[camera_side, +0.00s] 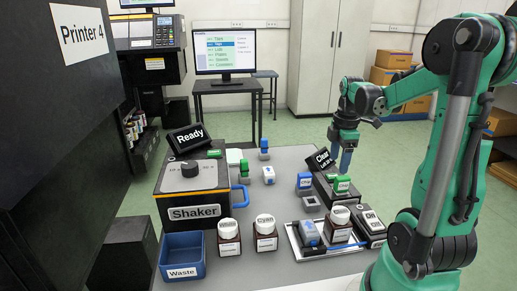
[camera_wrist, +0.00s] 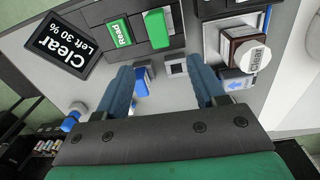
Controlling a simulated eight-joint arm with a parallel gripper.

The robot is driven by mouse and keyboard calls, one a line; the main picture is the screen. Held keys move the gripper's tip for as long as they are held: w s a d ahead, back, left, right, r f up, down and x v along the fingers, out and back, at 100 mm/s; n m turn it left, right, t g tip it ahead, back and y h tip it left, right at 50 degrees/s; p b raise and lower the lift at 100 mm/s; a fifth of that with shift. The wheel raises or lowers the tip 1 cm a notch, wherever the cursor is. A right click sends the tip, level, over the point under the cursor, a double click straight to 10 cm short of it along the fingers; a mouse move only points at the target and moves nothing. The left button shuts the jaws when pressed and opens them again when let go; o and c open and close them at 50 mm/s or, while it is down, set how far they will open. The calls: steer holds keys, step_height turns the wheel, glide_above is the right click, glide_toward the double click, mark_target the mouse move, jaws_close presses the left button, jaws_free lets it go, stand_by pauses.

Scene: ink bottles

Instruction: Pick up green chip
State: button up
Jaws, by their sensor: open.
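Two green pieces sit on a black reader unit. In the wrist view one is a flat green piece with white lettering like "Read" (camera_wrist: 119,33), and beside it stands a plain green block (camera_wrist: 157,29). Green also shows on the reader in the side view (camera_side: 342,184); which piece is the chip I cannot tell for sure. My gripper (camera_side: 345,160) points down above the reader. In the wrist view its two blue fingers (camera_wrist: 163,72) are wide apart with nothing held, and the green pieces lie beyond the fingertips.
A "Clear" display (camera_side: 320,160) stands at the reader's far end. A blue chip (camera_side: 304,180) and a small grey socket (camera_side: 311,202) lie left of it. Ink bottles (camera_side: 265,242), a shaker (camera_side: 194,190) and a blue waste bin (camera_side: 183,270) occupy the left and front.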

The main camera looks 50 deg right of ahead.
mark_target(343, 177)
steer(key=shift+s+d+f+n, duration=0.3)
steer(key=shift+s+d+f, duration=0.15)
steer(key=shift+s+d, duration=0.3)
steer(key=shift+f, duration=2.65)
jaws_close()
